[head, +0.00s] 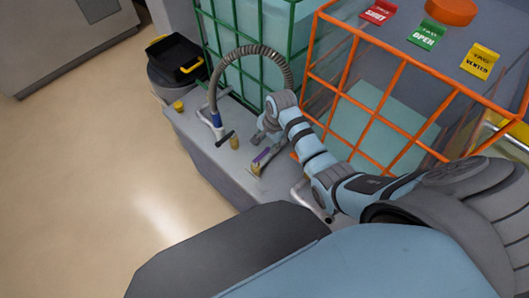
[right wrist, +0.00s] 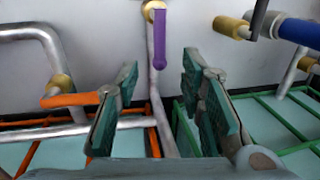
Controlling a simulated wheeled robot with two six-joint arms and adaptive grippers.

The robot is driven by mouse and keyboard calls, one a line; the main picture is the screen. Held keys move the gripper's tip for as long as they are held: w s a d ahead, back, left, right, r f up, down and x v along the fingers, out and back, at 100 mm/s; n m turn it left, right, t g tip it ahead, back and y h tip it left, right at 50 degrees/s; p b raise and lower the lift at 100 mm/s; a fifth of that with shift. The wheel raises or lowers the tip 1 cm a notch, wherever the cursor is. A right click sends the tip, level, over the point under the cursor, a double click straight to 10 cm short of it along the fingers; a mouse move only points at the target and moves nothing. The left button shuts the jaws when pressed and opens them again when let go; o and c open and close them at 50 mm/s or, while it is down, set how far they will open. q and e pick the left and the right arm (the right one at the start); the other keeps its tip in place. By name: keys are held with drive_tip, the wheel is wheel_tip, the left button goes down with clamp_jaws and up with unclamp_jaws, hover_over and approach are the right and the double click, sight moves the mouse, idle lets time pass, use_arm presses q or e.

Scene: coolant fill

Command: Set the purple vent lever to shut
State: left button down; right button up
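The purple vent lever (right wrist: 159,40) shows in the right wrist view, fixed to a brass valve body (right wrist: 154,10) on a thin silver pipe. It points down the picture, nearly in line with the pipe and just beside it. In the head view the purple lever (head: 262,156) lies on the grey ledge, just below my right gripper (head: 263,136). In the right wrist view my right gripper (right wrist: 160,105) has its green-padded fingers wide apart, with nothing held. The pipe passes behind the gap, and the lever is beyond the fingertips, apart from them. My left gripper is not in view.
An orange lever (right wrist: 72,100) is close to the left finger. A black lever (right wrist: 259,18) and a blue-sleeved pipe (right wrist: 300,32) are at upper right. Orange (head: 350,95) and green (head: 262,60) cages stand behind the ledge. SHUT (head: 378,11), OPEN (head: 427,34) and VENTED (head: 480,61) signs stand at upper right.

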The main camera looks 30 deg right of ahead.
sight(264, 153)
drive_tip(key=f+b, duration=0.1)
drive_tip(key=f, duration=0.1)
drive_tip(key=w+f+b, duration=0.1)
drive_tip(key=f, duration=0.1)
drive_tip(key=f+b, duration=0.1)
drive_tip(key=f, duration=0.2)
drive_tip(key=shift+w+a+f, duration=0.1)
drive_tip(key=shift+w+a, duration=0.05)
drive_tip(key=shift+a, duration=0.05)
clamp_jaws()
